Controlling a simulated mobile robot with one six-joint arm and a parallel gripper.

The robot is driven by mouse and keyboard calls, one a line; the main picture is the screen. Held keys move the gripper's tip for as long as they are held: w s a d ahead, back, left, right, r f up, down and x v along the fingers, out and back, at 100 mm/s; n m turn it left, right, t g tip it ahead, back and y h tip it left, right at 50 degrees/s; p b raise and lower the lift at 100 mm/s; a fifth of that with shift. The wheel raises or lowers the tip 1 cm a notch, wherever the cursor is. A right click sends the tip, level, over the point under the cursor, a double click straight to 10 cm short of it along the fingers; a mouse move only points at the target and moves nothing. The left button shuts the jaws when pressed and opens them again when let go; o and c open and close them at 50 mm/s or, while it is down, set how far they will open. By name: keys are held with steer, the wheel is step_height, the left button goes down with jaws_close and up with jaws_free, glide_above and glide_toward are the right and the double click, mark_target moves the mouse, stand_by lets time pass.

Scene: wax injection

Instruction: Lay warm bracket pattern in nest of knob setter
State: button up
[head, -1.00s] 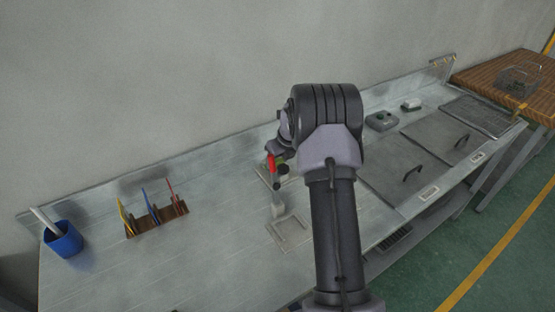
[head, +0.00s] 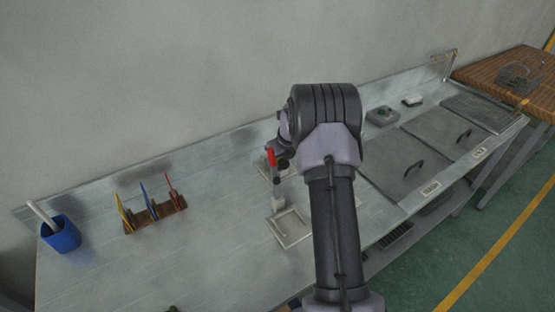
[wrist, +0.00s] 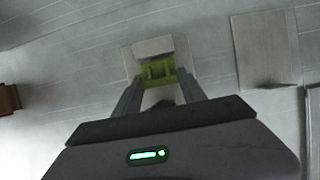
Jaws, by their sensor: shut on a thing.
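The green bracket pattern (wrist: 158,71) is between the two fingertips of my gripper (wrist: 158,82) in the wrist view. My gripper is shut on it. Behind the pattern is a pale grey fixture with a raised block (wrist: 153,47), which looks like the knob setter. I cannot tell whether the pattern touches it. My arm hides much of this spot, and the pattern cannot be made out there.
A rack (head: 155,218) with coloured tools and a blue cup (head: 61,236) stand at the left of the bench. A square frame (head: 290,240) lies near my arm. Lidded panels (head: 403,170) are to the right. The bench between rack and frame is clear.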

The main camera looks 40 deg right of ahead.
steer(key=o, duration=1.4)
steer(key=p+v, duration=0.5)
steer(key=v, duration=1.2)
steer(key=shift+a+r, duration=0.1)
steer(key=shift+r, duration=0.1)
